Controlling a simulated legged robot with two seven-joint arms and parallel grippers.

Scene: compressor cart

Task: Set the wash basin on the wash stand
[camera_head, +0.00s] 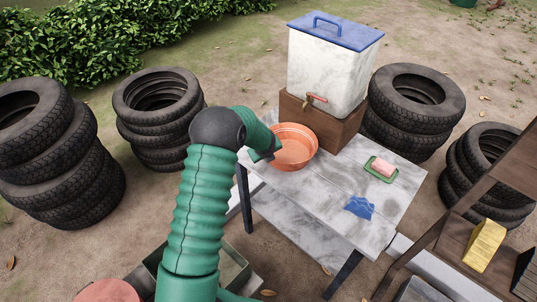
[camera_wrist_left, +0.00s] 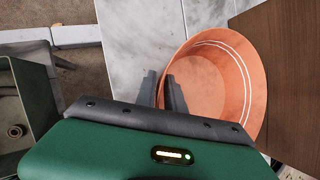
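The orange wash basin (camera_head: 296,150) is at the back left of the grey-white wash stand (camera_head: 310,193), beside a brown wooden box. It looks upright and empty; whether its base rests fully on the top is hidden. My left gripper (camera_head: 268,153) is at the basin's left rim. In the left wrist view, the two dark fingers (camera_wrist_left: 162,90) stand close together with the rim of the basin (camera_wrist_left: 225,85) between them, so they look shut on it. My right gripper is not in view.
A white water container (camera_head: 330,72) with blue lid and tap stands on the wooden box (camera_head: 325,128). Pink soap on a green dish (camera_head: 381,168) and a blue cloth (camera_head: 359,207) lie on the stand. Tyre stacks (camera_head: 160,108) surround it. A shelf (camera_head: 470,240) is at right.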

